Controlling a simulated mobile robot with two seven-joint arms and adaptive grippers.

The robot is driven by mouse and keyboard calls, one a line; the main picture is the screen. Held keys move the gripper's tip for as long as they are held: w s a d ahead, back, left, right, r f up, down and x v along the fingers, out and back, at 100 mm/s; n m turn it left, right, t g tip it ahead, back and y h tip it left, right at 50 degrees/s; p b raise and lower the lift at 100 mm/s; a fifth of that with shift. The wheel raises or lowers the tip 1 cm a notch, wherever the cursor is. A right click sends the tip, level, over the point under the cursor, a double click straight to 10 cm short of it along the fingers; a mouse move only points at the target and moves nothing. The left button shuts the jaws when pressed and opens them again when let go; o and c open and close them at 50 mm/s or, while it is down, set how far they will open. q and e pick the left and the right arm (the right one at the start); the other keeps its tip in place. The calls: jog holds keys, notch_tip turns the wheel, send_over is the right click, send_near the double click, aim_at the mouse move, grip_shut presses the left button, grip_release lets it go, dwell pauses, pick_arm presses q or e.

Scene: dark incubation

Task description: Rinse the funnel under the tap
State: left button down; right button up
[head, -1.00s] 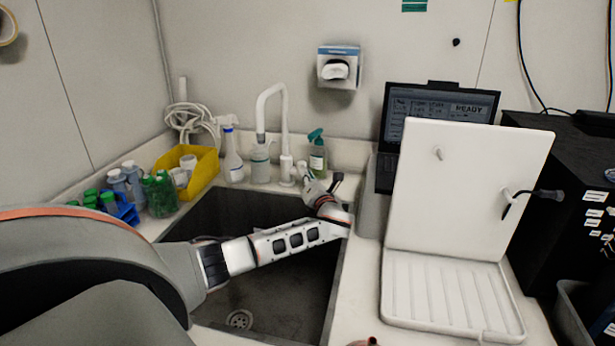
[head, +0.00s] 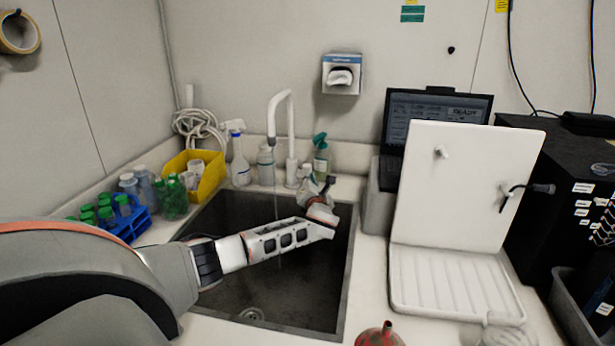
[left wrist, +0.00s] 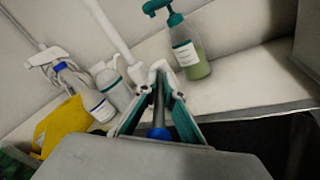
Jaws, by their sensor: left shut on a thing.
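The white tap (head: 291,130) arches over the dark sink (head: 347,262) from the back ledge. A thin, faint stream of water (head: 278,215) appears to fall from its spout. My left gripper (head: 322,186) reaches across the sink to the tap's base. In the left wrist view, my left gripper (left wrist: 160,98) is shut around a dark rod with a blue end (left wrist: 158,133), which looks like the tap's lever. The white tap body (left wrist: 110,32) rises beside it. A red funnel-like thing (head: 380,336) stands on the front counter, cut off by the lower edge. My right gripper is not in view.
A spray bottle (head: 239,160), a pump bottle (head: 265,163) and a green-topped bottle (head: 320,158) stand behind the sink. A yellow bin (head: 207,183) and a blue tube rack (head: 130,228) are left. A white drying rack (head: 450,285) stands right.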

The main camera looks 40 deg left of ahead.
pick_arm(q)
jog(key=c, duration=2.2)
grip_release()
jog(key=shift+o, duration=0.2)
jog(key=v, duration=1.2)
jog(key=shift+d, duration=0.1)
